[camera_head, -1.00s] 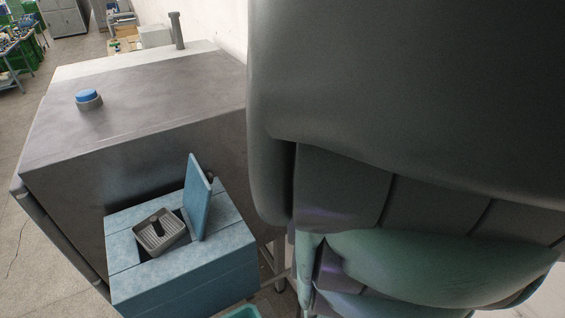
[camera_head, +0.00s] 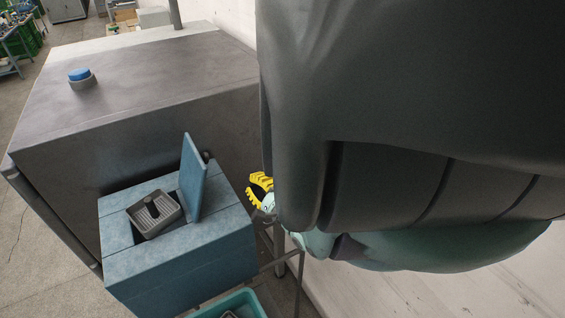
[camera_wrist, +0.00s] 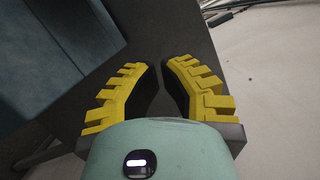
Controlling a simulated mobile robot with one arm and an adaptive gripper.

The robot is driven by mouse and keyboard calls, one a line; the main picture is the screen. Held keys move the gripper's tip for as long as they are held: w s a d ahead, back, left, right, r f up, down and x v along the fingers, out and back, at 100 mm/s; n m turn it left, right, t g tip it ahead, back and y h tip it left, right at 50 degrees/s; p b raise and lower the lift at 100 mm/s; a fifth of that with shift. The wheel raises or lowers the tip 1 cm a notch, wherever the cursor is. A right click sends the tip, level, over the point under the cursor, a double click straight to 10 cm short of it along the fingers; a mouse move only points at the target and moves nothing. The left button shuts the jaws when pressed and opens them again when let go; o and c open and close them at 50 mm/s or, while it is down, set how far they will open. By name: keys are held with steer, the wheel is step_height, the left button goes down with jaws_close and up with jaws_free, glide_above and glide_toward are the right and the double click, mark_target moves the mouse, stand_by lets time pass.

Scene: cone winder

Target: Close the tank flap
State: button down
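The blue tank (camera_head: 185,268) stands against the front of the grey metal cabinet in the head view. Its flap (camera_head: 193,178) stands up, open, leaning slightly back. A grey strainer tray (camera_head: 153,212) sits tilted in the opening beside the flap. My gripper (camera_head: 258,188) shows with yellow fingers just right of the tank, apart from the flap. In the wrist view my gripper (camera_wrist: 163,85) has its fingers apart with nothing between them. The blue tank side (camera_wrist: 60,50) shows at upper left there. My arm hides the right part of the head view.
The grey cabinet (camera_head: 130,100) carries a blue button (camera_head: 80,76) on top. A teal bin (camera_head: 238,303) stands low in front of the tank. A metal leg and rail (camera_head: 280,262) are right of the tank. Floor is free at the left.

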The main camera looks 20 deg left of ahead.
mark_target(196, 176)
steer(key=w+a+r, duration=0.1)
steer(key=a+r, duration=0.1)
steer(key=a, duration=0.9)
steer(key=shift+w+a+p, duration=0.2)
steer(key=shift+w+p, duration=0.1)
steer(key=shift+p, duration=0.05)
steer(key=shift+a+r, duration=0.1)
steer(key=shift+a, duration=0.05)
stand_by(0.3)
